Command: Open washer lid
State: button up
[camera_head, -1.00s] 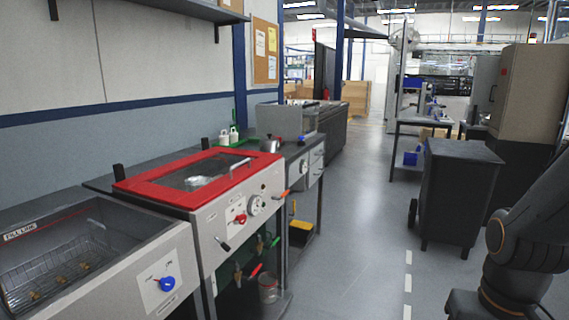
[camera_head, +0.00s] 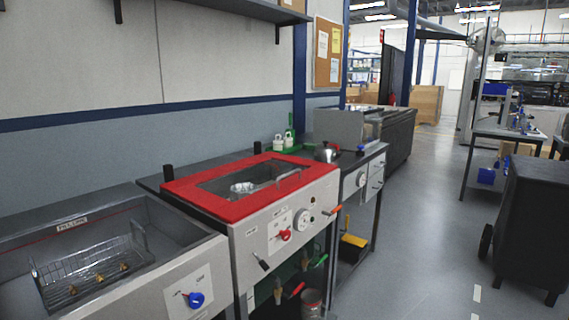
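The washer (camera_head: 275,235) is a grey cabinet with a dial and a red knob on its front. A round metal item (camera_head: 242,188) shows through the window. My gripper is out of view.
An open sink (camera_head: 150,262) with a wire basket (camera_head: 90,275) and blue knob stands left of the washer. A bench with a kettle (camera_head: 325,152) stands to the right. A dark wheeled cabinet (camera_head: 535,225) is at far right. The floor between is clear.

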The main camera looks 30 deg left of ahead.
aim_at(184, 188)
jog(key=u, duration=0.55)
jog(key=i, duration=0.95)
jog(key=u, duration=0.8)
